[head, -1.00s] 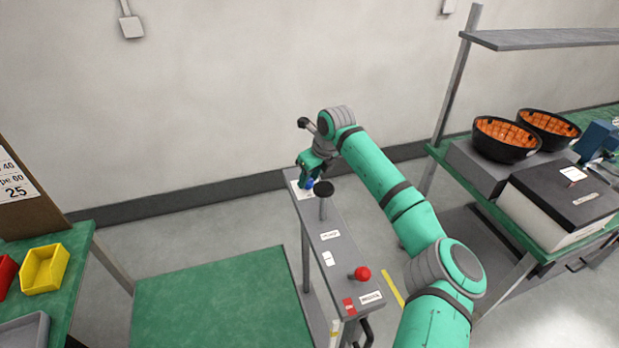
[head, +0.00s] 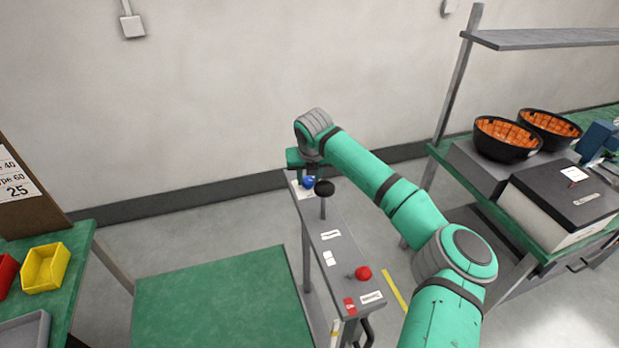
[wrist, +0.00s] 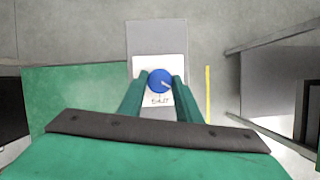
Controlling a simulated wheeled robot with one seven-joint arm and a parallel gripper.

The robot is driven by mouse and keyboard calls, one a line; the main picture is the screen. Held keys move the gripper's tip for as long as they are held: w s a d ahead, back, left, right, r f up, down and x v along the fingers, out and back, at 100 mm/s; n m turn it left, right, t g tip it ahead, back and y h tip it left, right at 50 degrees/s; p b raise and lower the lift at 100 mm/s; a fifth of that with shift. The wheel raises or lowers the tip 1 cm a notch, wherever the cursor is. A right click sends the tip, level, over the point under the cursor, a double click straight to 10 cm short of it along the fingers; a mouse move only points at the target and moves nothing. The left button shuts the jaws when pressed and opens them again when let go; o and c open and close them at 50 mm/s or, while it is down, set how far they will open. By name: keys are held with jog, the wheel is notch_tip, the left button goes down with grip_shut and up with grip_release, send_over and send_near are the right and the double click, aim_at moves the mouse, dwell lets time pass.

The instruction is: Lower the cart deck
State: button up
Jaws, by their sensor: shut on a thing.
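A blue knob (head: 308,181) sits on a white label at the far end of a narrow grey panel (head: 318,222). In the wrist view the blue knob (wrist: 159,81) lies between the two green fingers of my gripper (wrist: 161,84), which is shut on it. A pale pointer mark shows on the knob, and small lettering is on the label below it. In the head view my wrist stands over the knob and the fingers are largely hidden. A flat green deck (head: 220,305) lies left of the panel, and also shows in the wrist view (wrist: 75,92).
A red knob (head: 363,273) is at the panel's near end. A green bench with black bowls (head: 506,140) is at right. A yellow bin (head: 46,268) sits on a table at left.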

jog(key=m, duration=0.2)
jog(key=m+h, duration=0.2)
jog(key=m, duration=0.1)
jog(key=shift+a+r+m, duration=0.1)
jog(key=shift+a+m, duration=0.15)
jog(key=shift+m, duration=0.05)
jog(key=m+h, duration=0.1)
jog(key=m, duration=0.1)
jog(key=m+g+h, duration=0.1)
jog(key=m, duration=0.2)
jog(key=shift+w+a+m+g, duration=0.1)
jog(key=shift+w+m+g, duration=0.1)
jog(key=shift+m+g, duration=0.1)
jog(key=o, duration=1)
jog(key=v, duration=1)
jog(key=shift+s+a+r, duration=0.1)
jog(key=shift+a+r, duration=0.05)
jog(key=shift+r, duration=0.2)
jog(key=shift+a, duration=0.1)
